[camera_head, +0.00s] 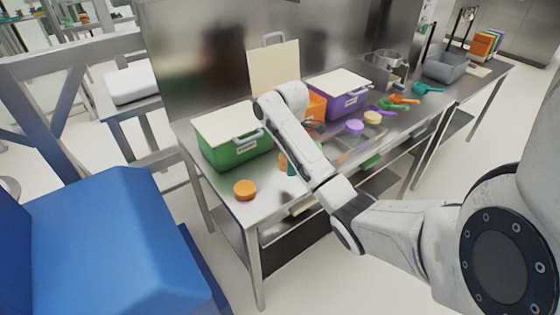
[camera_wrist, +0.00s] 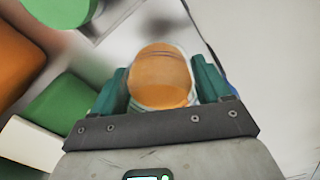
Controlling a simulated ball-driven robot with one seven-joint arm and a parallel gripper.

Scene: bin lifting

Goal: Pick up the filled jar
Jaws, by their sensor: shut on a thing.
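In the wrist view, a clear jar filled with orange material (camera_wrist: 160,72) sits between the teal fingers of my gripper (camera_wrist: 161,86). The fingers are shut on its sides. In the head view, only a small orange part of the jar (camera_head: 283,162) shows beside my arm, in front of the green bin. A teal finger of my gripper (camera_head: 291,168) shows next to it, mostly hidden by my arm. I cannot tell how far the jar is above the steel table.
On the steel table (camera_head: 222,183) stand a green bin (camera_head: 235,154) with a cream lid, an orange bin (camera_head: 316,106) and a purple bin (camera_head: 340,103). An orange disc (camera_head: 245,190) lies near the front left. Purple (camera_head: 355,126) and yellow (camera_head: 373,117) discs and several scoops lie to the right.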

